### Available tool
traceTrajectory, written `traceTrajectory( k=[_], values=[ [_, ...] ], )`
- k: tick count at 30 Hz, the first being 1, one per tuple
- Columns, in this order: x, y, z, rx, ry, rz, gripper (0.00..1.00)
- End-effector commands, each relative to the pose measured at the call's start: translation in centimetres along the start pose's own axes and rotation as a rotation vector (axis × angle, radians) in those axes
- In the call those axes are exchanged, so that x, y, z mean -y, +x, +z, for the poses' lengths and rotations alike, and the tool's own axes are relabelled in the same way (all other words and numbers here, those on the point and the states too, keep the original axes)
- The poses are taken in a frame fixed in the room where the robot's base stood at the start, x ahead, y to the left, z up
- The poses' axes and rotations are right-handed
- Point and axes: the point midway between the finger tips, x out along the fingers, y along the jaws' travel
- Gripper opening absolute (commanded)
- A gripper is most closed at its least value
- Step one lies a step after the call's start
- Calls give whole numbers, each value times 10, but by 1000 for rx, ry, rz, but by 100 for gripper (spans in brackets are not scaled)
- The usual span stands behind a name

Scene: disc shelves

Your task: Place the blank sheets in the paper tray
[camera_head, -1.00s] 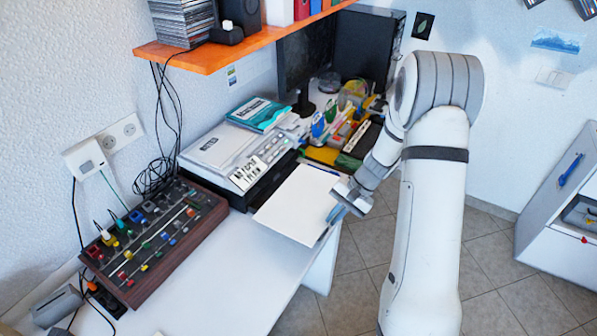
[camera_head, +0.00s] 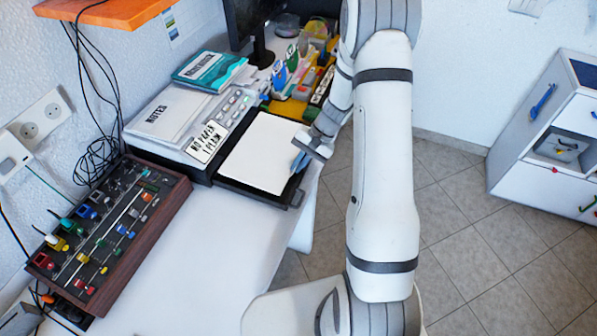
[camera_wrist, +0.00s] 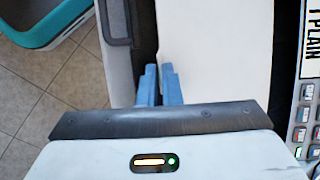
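The blank sheets (camera_head: 262,152) are a flat white stack over the black paper tray (camera_head: 262,194), which sticks out from the front of the printer (camera_head: 185,120). I cannot tell whether they rest on the tray floor or hang just above it. My gripper (camera_head: 300,160) is at the right edge of the stack. In the wrist view, the blue fingers of my gripper (camera_wrist: 159,82) are close together at the edge of the sheets (camera_wrist: 215,50), with a narrow gap between them, and appear to pinch that edge. The tray rim (camera_wrist: 118,25) shows beside them.
A control panel with knobs (camera_head: 110,235) lies at the left on the white desk (camera_head: 195,265). Notebooks (camera_head: 208,70) lie on the printer. A monitor (camera_head: 250,25) and a yellow organiser (camera_head: 290,108) stand behind. A blue-rimmed bin (camera_wrist: 50,25) is on the floor.

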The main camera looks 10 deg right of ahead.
Motion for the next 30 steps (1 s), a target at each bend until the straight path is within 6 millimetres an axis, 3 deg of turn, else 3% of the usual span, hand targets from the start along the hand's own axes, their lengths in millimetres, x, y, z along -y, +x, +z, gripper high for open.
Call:
traceTrajectory(
  k=[1, 4, 29, 30],
  values=[
    [-7, 14, -5, 3, 2, 1, 0],
    [-12, 24, -10, 2, 2, 0, 0],
    [-19, 34, -14, 1, 4, 1, 0],
    [-19, 34, -14, 1, 5, 2, 6]
  ],
)
